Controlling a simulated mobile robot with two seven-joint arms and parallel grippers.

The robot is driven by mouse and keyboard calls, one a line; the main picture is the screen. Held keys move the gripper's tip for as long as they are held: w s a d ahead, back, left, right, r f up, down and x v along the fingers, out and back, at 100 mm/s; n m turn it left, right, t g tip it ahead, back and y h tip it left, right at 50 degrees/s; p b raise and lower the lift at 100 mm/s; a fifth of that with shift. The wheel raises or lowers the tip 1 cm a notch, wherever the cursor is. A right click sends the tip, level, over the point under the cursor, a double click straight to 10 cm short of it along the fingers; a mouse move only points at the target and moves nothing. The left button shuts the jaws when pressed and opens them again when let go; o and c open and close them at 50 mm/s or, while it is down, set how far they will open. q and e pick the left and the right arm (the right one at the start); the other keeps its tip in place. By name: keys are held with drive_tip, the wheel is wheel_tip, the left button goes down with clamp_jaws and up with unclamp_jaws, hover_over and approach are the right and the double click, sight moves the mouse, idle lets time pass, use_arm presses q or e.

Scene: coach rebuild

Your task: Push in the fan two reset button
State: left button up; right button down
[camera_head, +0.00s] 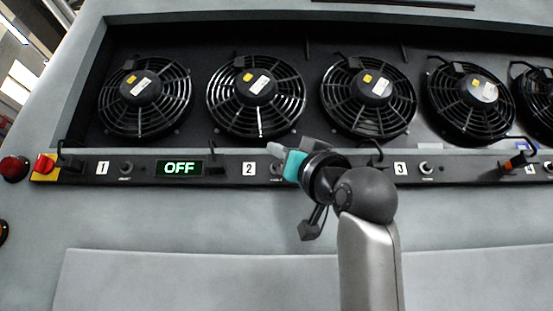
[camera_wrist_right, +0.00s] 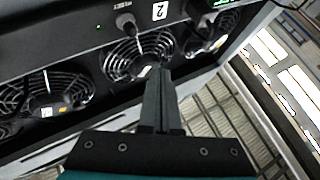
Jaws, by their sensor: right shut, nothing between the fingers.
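The fan two reset button (camera_wrist_right: 125,22) is a dark round knob beside the word RESET and the white label 2 (camera_wrist_right: 160,11) in the right wrist view. In the head view the label 2 (camera_head: 249,169) shows on the dark strip, and the button (camera_head: 276,168) just right of it is partly hidden by my gripper. My right gripper (camera_head: 271,150) is shut and empty, pointing left across the strip near this button. In the wrist view its closed fingertips (camera_wrist_right: 161,72) are apart from the button in the picture. Fan two (camera_head: 256,92) sits above the strip. My left gripper is not in view.
Other fans (camera_head: 144,95) stand in a row in the recess. The strip carries a green OFF display (camera_head: 179,168), a red switch (camera_head: 45,164) on yellow, and the label 3 (camera_head: 400,168). A red lamp (camera_head: 14,168) is at far left. The grey panel below is clear.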

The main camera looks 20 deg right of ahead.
sight(276, 165)
drive_tip(key=shift+w+d+p, duration=0.1)
drive_tip(key=shift+w+d, duration=0.15)
drive_tip(key=shift+w, duration=0.6)
drive_tip(key=shift+w+d+p, duration=0.15)
drive_tip(key=shift+w+d, duration=0.1)
drive_tip(key=shift+w, duration=0.55)
drive_tip(key=shift+w+d+p, duration=0.1)
drive_tip(key=shift+w+d, duration=0.15)
drive_tip(key=shift+w, duration=0.6)
drive_tip(key=shift+w, duration=0.1)
drive_tip(key=shift+w+d, duration=0.1)
drive_tip(key=shift+w, duration=0.25)
drive_tip(key=shift+w+d, duration=0.15)
drive_tip(key=shift+w, duration=0.4)
idle(0.8)
drive_tip(key=shift+s, duration=0.1)
drive_tip(key=shift+s+a+b, duration=0.3)
drive_tip(key=shift+s+b, duration=0.35)
drive_tip(key=shift+s, duration=0.3)
drive_tip(key=shift+s, duration=0.1)
